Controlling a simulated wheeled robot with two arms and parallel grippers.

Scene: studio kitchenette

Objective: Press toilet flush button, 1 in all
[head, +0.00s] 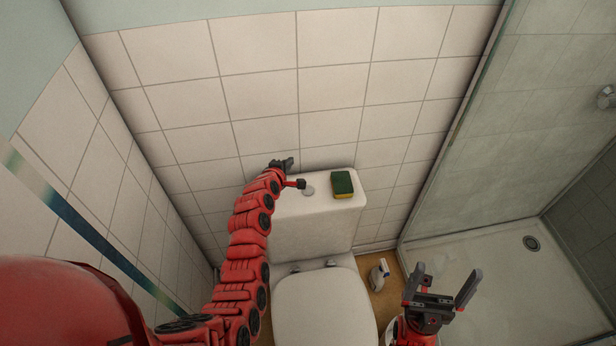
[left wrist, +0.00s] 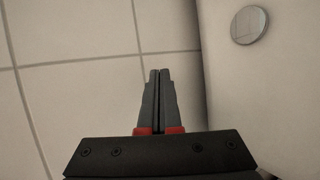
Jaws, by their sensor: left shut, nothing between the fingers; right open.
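The flush button (head: 308,190) is a round grey disc on top of the white toilet cistern (head: 310,235). In the left wrist view the button (left wrist: 249,25) is at the upper right, on the pale cistern top (left wrist: 265,100). My left gripper (head: 288,162) is at the back left edge of the cistern, left of the button and apart from it. In the left wrist view the gripper (left wrist: 158,75) is shut and empty, over the gap between wall and cistern. My right gripper (head: 442,287) is open and empty, low at the right.
A green and yellow sponge (head: 342,184) lies on the cistern right of the button. The tiled wall (head: 255,90) is close behind. A white bottle (head: 379,274) stands on the floor right of the toilet lid (head: 322,308). The glass shower screen (head: 455,130) is at the right.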

